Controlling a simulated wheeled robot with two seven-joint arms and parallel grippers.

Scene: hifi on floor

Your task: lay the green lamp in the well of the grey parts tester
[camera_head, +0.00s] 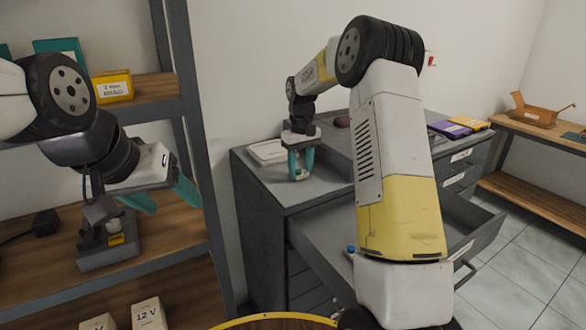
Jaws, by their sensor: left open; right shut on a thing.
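My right gripper (300,172) has teal fingers and is over the grey cabinet top. It is shut on a small pale thing (299,176), mostly hidden between the fingers; I cannot tell whether this is the green lamp. My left gripper (168,202) is open and empty, in front of the shelf at the left. A grey device (107,258) with a yellow label stands on the shelf below and left of it, and may be the parts tester. Its well cannot be made out. No green lamp is clearly visible elsewhere.
The grey cabinet (262,195) has an open drawer (322,240); my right arm hides part of it. A white tray (266,153) lies beside my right gripper. Yellow (113,86) and white boxes (147,314) sit on the shelves. A wooden bench (545,128) stands far right.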

